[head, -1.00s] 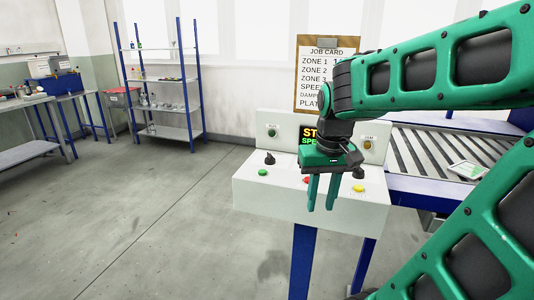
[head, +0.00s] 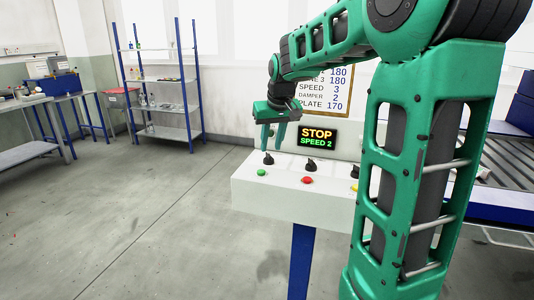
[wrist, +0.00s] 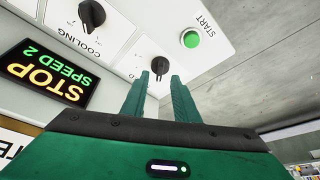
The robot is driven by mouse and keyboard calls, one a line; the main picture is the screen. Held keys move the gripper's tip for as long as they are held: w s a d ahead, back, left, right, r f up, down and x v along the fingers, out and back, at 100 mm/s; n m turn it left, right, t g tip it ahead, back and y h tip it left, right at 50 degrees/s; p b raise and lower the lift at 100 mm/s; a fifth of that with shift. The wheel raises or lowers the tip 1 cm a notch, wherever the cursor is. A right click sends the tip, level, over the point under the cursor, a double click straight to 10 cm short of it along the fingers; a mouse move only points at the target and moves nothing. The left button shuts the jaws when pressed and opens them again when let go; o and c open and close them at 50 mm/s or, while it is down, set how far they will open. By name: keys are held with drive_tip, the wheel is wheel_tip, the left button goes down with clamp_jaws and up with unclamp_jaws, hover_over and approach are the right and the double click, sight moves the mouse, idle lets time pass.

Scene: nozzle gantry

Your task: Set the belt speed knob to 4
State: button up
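The control panel (head: 285,191) is a white sloped console. Its left black knob (head: 268,158) is behind the green button and shows in the wrist view (wrist: 160,64) beside the START button (wrist: 191,39); its label is not readable. The middle knob (head: 311,164) is labelled COOLING in the wrist view (wrist: 91,14). The display (head: 316,139) reads STOP, SPEED 2. My gripper (head: 272,149) is open and empty, pointing down just above the left knob. In the wrist view, the fingertips (wrist: 160,78) are apart, with the knob between and beyond them. Contact cannot be told.
A red button (head: 307,180) and a yellow button (head: 354,187) sit along the panel front; my arm hides its right end. A job card (head: 337,90) on the wall reads SPEED 3. A roller conveyor (head: 510,207) stands at right.

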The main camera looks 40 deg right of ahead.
sight(269, 155)
drive_tip(key=shift+x, duration=2)
drive_tip(key=shift+a, duration=0.1)
clamp_jaws()
